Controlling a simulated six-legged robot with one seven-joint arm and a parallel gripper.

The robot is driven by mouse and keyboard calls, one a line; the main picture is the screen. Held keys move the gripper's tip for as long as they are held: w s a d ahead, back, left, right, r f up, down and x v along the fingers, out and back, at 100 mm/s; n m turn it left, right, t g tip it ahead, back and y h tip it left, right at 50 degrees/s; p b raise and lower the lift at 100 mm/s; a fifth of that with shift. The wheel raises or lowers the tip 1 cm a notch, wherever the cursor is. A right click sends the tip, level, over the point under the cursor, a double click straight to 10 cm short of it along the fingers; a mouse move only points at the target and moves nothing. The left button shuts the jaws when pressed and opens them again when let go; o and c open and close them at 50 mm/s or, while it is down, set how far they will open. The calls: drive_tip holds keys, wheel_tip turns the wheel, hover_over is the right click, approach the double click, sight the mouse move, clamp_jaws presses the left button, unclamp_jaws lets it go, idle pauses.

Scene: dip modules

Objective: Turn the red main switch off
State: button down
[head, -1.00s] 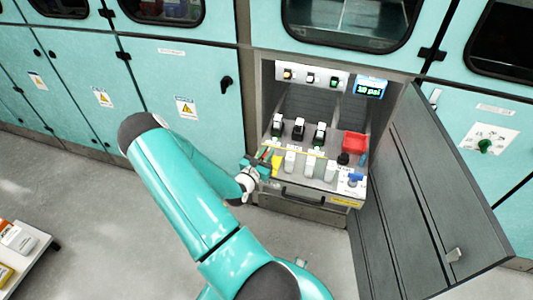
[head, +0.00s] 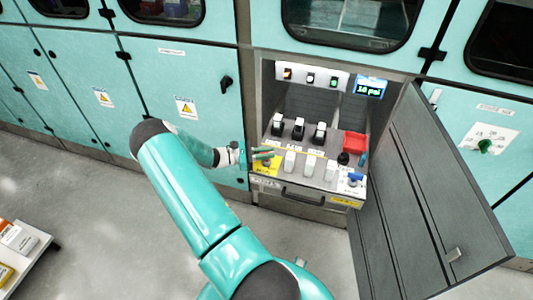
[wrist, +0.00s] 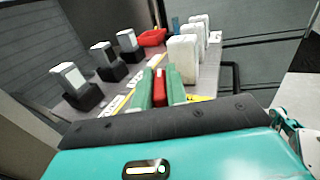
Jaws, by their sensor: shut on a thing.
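The red main switch (wrist: 159,87) shows as a red handle between the two green fingers of my gripper (wrist: 160,88) in the wrist view. My gripper is shut on it, one finger on each side. In the head view my gripper (head: 263,154) reaches in from the left, at the front left corner of the panel. The switch's yellow base (head: 266,168) shows just below the fingers. The fingers cover part of the handle in the head view.
Black breakers with white levers (head: 299,128) stand behind, and white blocks (head: 310,165) stand to the right. A red box (head: 354,143) and a blue valve (head: 355,180) are at the panel's right. The open grey door (head: 440,180) bounds the right side.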

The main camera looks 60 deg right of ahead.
drive_tip(key=m+g+y, duration=0.1)
drive_tip(key=m+y, duration=0.1)
drive_tip(key=y, duration=0.1)
drive_tip(key=m+g+y, duration=0.1)
drive_tip(key=m+y, duration=0.1)
drive_tip(key=y, duration=0.2)
drive_tip(key=shift+m+g, duration=0.4)
drive_tip(key=shift+r, duration=0.1)
drive_tip(key=c, duration=1.4)
unclamp_jaws()
drive_tip(key=w+a, duration=0.2)
drive_tip(key=w, duration=1.1)
drive_tip(key=shift+w, duration=0.35)
